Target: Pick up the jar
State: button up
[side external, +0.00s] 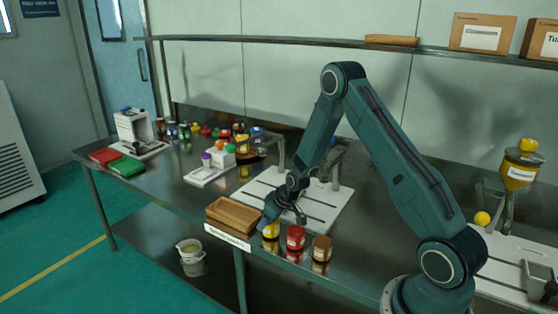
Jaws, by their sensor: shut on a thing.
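Several small jars stand near the front edge of the steel table. A yellow jar (271,230) is at the left of the row, a red jar (295,238) is in the middle and a brown jar (321,248) is at the right. My gripper (268,221) is down at the yellow jar and shut on it. The fingers cover the top of this jar. The jar looks upright at table height; I cannot tell whether its base touches the table.
A wooden tray (233,216) stands just left of the yellow jar. A white slotted plate (325,215) lies behind the jars. Bottles, a white rack (210,172) and coloured books (126,167) are farther left. A shelf (300,39) runs above the table.

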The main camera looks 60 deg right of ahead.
notch_tip(320, 180, up, 20)
dwell(0.7)
jog(key=shift+f, duration=0.15)
dwell(0.4)
jog(key=w+d+r+m+g+h, duration=0.15)
jog(key=d+m, duration=0.35)
jog(key=d, duration=0.6)
jog(key=w+d+r+m+h, duration=0.1)
jog(key=w+d+m+h, duration=0.25)
jog(key=d, duration=0.75)
notch_tip(320, 180, down, 15)
jog(key=shift+s+f+y, duration=0.15)
jog(key=shift+y, duration=0.25)
jog(key=shift+m, duration=0.25)
jog(key=shift+f, duration=2.15)
jog(key=shift+f, duration=0.15)
